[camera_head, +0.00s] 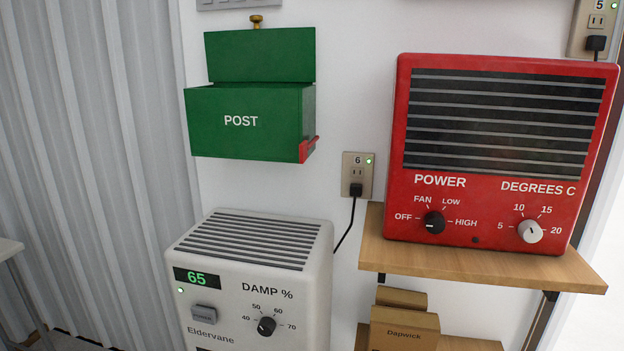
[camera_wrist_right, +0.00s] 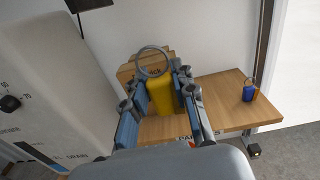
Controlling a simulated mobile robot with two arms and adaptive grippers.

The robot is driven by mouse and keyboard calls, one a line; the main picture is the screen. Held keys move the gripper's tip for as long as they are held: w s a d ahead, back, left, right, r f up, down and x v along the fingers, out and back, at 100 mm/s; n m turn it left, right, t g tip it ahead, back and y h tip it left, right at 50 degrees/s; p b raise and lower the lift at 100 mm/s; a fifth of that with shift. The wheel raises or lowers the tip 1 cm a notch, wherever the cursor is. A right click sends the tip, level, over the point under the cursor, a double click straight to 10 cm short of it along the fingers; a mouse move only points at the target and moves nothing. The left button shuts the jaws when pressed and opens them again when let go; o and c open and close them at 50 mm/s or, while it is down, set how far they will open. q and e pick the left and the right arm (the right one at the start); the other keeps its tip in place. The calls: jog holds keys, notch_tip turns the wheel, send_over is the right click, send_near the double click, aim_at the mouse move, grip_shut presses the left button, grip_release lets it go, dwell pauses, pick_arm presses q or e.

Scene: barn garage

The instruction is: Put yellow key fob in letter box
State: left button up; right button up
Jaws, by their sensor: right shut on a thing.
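The green letter box (camera_head: 245,120) marked POST hangs on the wall in the head view, left of centre. Its lid (camera_head: 262,56) stands up, open, with a brass knob at the top. In the right wrist view my right gripper (camera_wrist_right: 163,100) is shut on the yellow key fob (camera_wrist_right: 161,91). The fob's metal ring (camera_wrist_right: 153,61) sticks out beyond the fingers. Neither gripper shows in the head view, so the right gripper's place relative to the letter box cannot be told. The inside of the box is hidden.
A white dehumidifier (camera_head: 250,275) stands below the letter box. A red heater (camera_head: 495,150) sits on a wooden shelf (camera_head: 480,265) at the right. Cardboard boxes (camera_head: 404,328) lie below. A blue key fob (camera_wrist_right: 249,94) lies on a lower shelf (camera_wrist_right: 225,88).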

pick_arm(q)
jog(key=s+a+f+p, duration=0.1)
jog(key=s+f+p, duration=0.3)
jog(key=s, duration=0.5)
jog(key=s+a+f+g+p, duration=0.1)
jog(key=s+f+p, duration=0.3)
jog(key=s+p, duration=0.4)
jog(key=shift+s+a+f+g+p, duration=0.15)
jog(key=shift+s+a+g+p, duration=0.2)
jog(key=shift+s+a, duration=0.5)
pick_arm(e)
jog(key=s+a+r+n+y, duration=0.1)
jog(key=s+r, duration=0.3)
jog(key=r, duration=0.4)
jog(key=s+a+r+n+y, duration=0.1)
jog(key=s+a+r+y, duration=0.2)
jog(key=r, duration=0.5)
jog(key=shift+s+a+r, duration=0.3)
jog(key=shift+s+a, duration=0.5)
jog(key=shift+s, duration=0.45)
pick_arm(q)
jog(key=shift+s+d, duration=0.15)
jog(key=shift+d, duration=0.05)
